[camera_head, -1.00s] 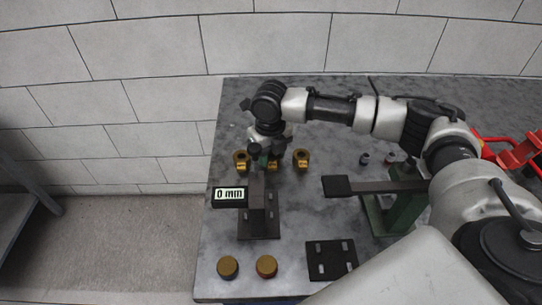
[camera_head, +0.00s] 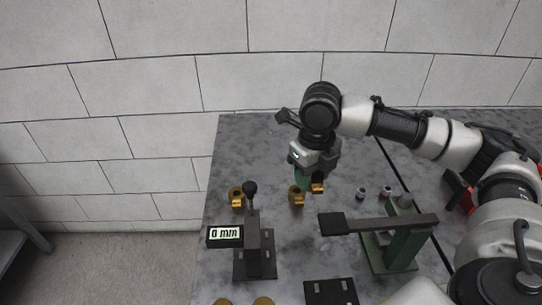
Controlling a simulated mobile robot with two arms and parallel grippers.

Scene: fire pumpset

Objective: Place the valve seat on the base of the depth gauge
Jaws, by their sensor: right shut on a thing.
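My right gripper (camera_head: 309,182) is shut on a brass valve seat (camera_head: 318,187) and holds it above the table, behind and to the right of the depth gauge. The depth gauge (camera_head: 255,240) stands at the front left with a black knob on top. Its display (camera_head: 225,235) reads 0 mm. Its dark base (camera_head: 262,270) rests on the table, with no valve seat visible on it. Two other brass valve seats stand on the table, one at the left (camera_head: 236,196) and one by the gripper (camera_head: 296,197). My left gripper is out of view.
A green fixture (camera_head: 404,240) with a dark arm reaching left stands right of the gauge. Small metal cylinders (camera_head: 361,192) sit behind it. A slotted black plate (camera_head: 330,293) and two brass discs (camera_head: 264,301) lie at the front edge of view.

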